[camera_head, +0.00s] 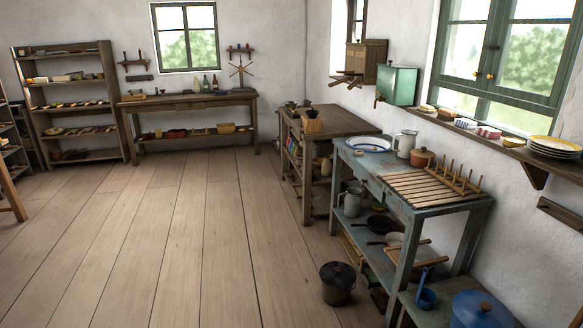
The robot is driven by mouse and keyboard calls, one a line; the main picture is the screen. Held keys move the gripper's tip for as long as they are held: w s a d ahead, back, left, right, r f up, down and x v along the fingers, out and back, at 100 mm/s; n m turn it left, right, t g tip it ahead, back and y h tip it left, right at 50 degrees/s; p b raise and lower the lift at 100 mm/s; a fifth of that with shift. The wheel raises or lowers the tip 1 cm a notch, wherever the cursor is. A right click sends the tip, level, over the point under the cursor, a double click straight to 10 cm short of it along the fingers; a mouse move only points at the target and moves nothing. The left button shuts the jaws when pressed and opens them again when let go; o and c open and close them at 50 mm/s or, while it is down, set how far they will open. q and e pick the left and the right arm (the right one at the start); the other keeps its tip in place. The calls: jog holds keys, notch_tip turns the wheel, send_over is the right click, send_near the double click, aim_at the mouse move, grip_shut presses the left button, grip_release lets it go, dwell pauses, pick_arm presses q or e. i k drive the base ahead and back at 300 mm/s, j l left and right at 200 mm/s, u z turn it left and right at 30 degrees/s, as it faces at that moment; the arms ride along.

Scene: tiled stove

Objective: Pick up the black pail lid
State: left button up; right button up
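A black pail (338,289) stands upright on the wooden floor, in front of the blue-grey table on the right. Its black lid (338,273) lies on top of it, with a small brownish handle at the middle. Nothing covers the pail or the lid from this view. Neither of my grippers shows in the head view, so I cannot see where they are or how they stand.
The blue-grey table (372,178) holds a plate, a pitcher and a drying rack, with pans on its lower shelf. A blue lidded pot (480,310) stands at the bottom right. The plank floor (180,240) to the left is clear.

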aim_at(335, 274)
jog(key=i+j, duration=0.15)
jog(key=i, duration=0.4)
jog(key=i+j, duration=0.15)
jog(key=i, duration=0.4)
jog(key=l+z, duration=0.05)
